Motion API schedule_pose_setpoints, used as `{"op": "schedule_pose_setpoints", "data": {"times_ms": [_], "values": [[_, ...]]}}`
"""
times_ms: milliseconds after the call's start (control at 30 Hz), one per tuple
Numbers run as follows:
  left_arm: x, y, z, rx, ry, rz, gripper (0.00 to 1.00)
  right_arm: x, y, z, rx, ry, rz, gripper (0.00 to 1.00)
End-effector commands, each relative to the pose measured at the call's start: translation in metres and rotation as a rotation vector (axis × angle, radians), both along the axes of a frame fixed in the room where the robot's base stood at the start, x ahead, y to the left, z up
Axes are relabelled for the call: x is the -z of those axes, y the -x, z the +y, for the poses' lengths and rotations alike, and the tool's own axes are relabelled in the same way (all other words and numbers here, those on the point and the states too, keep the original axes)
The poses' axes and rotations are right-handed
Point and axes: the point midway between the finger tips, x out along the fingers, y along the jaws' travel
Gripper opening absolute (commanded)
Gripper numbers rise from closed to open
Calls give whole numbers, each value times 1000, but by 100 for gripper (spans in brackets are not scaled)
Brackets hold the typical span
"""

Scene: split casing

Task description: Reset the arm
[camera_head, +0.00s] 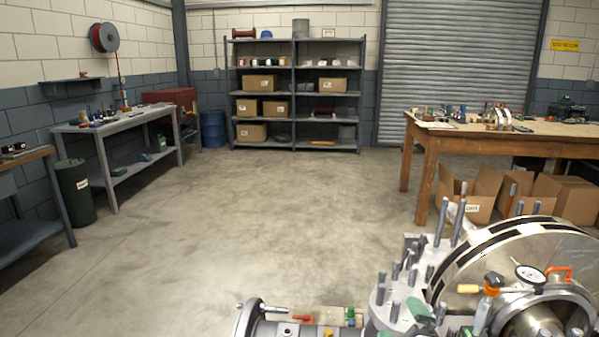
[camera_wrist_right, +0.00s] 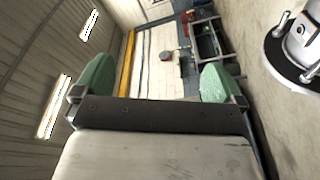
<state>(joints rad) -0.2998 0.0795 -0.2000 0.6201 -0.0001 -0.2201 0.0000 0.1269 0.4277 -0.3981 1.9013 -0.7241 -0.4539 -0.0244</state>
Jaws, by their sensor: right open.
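My right gripper (camera_head: 440,320) shows at the bottom right of the head view, partly cut off and overlapping the casing. In the right wrist view the right gripper (camera_wrist_right: 158,80) has its two green-padded fingers wide apart, with nothing between them. Beyond the fingers are the ceiling, a wall and the floor, seen turned on their side. The large round metal casing (camera_head: 505,246) with upright studs fills the lower right of the head view. My left gripper is not in view.
A dial gauge (camera_head: 530,273) and an orange-handled tool (camera_head: 468,289) are at the casing. A wooden bench (camera_head: 420,142) stands behind it, with cardboard boxes (camera_head: 575,200) below. A grey bench (camera_head: 125,122) and green bin (camera_head: 74,192) are at left. The middle floor is clear.

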Motion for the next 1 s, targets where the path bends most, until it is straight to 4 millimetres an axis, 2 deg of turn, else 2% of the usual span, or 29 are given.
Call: {"op": "schedule_pose_setpoints", "data": {"times_ms": [33,100,167,300,433,600,800,833,1000], "values": [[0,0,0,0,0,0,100,17,20,-5,66,-107,90,100],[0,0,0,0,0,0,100,40,47,-13,159,-240,220,100],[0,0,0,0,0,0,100,60,73,-18,237,-346,343,100],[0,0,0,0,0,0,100,100,141,-23,396,-548,632,100],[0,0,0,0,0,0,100,121,195,-20,491,-661,842,100],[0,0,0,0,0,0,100,132,250,-14,572,-753,1051,100],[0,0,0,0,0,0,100,134,306,-5,638,-825,1262,100],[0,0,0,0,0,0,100,136,311,-5,646,-828,1284,100],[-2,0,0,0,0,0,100,172,297,-4,649,-816,1286,100]]}}
